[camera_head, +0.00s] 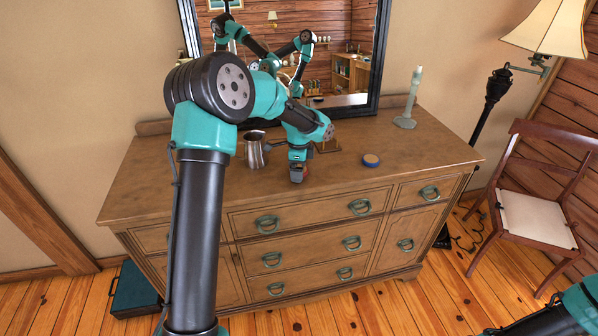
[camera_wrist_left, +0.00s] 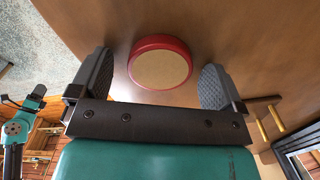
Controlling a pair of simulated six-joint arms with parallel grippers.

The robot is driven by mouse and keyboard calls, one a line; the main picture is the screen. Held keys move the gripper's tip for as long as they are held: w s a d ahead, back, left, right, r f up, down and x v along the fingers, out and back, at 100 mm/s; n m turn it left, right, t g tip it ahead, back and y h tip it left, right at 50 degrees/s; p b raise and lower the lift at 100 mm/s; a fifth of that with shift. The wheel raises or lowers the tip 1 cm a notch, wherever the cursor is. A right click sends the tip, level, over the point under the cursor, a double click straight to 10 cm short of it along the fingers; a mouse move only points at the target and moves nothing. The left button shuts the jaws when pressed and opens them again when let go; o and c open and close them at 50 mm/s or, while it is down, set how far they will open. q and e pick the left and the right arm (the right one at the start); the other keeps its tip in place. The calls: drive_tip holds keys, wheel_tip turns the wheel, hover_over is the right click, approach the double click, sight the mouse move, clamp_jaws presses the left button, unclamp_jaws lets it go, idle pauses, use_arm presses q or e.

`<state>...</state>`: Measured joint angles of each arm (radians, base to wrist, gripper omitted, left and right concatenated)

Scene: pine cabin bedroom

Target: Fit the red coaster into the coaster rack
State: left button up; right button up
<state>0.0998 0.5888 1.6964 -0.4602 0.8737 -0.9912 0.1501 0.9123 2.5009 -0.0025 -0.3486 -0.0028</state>
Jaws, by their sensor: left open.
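The red coaster (camera_wrist_left: 160,68), a round disc with a red rim and a tan face, lies on the dresser top. In the head view only a sliver of it (camera_head: 305,171) shows beside my left gripper (camera_head: 297,178). In the left wrist view the left gripper (camera_wrist_left: 156,72) is open, with a finger on each side of the coaster and visible gaps to both. The coaster rack (camera_head: 328,146), a small wooden base with upright pegs, stands just behind and to the right. Part of it shows at the right of the wrist view (camera_wrist_left: 268,122). My right gripper is out of view.
A metal pitcher (camera_head: 254,153) stands left of my left gripper. A blue coaster (camera_head: 371,160) lies right of the rack. A pale green candlestick (camera_head: 409,100) stands at the back right. A dark-framed mirror (camera_head: 377,55) rises behind. The dresser's right front top is clear.

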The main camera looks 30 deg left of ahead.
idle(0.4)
use_arm(q)
drive_tip(key=c, duration=1)
